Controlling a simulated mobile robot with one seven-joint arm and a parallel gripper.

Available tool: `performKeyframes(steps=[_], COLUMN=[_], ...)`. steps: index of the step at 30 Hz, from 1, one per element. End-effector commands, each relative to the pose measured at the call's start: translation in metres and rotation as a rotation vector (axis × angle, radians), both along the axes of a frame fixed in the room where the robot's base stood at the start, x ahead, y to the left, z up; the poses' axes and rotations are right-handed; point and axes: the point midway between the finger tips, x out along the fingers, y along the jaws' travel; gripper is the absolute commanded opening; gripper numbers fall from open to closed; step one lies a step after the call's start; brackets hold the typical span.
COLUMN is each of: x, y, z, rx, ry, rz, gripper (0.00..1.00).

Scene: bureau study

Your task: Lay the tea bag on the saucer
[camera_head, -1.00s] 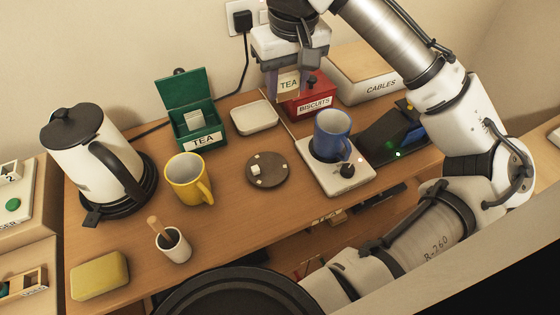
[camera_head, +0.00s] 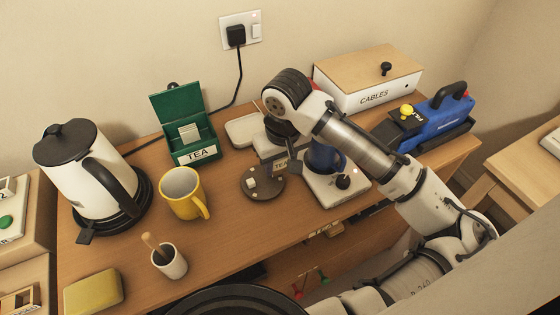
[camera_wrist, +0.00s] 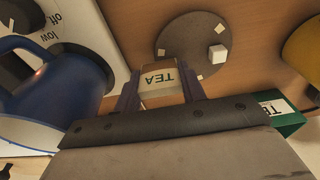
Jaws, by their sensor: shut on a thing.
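My gripper (camera_head: 280,167) is shut on the tea bag, a small pale packet marked TEA (camera_head: 281,165). In the wrist view the tea bag (camera_wrist: 161,82) sits between the two fingers (camera_wrist: 160,88). The gripper is low over the table, by the far right edge of a dark round disc (camera_head: 262,183) with a white cube on it. I cannot tell for sure which is the saucer.
A blue mug (camera_head: 322,157) stands on a white hot plate (camera_head: 335,190) close right of the gripper. The green TEA box (camera_head: 190,145), yellow mug (camera_head: 183,193) and kettle (camera_head: 85,165) stand left. A CABLES box (camera_head: 368,78) is behind. My arm hides the red biscuits tin.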

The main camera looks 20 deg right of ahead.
Motion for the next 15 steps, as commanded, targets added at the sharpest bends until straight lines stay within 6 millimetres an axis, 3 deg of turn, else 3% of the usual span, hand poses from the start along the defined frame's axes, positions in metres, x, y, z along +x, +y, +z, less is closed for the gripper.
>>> performKeyframes(steps=[12,13,15], x=[0.0001,0.0002,0.0002], y=[0.0001,0.0,-0.0001], z=[-0.0074,-0.0072,-0.0062], rx=[-0.001,-0.001,-0.002], ry=[-0.001,-0.001,-0.001], rz=[0.0,0.0,0.0], gripper=[0.2,0.41,0.51])
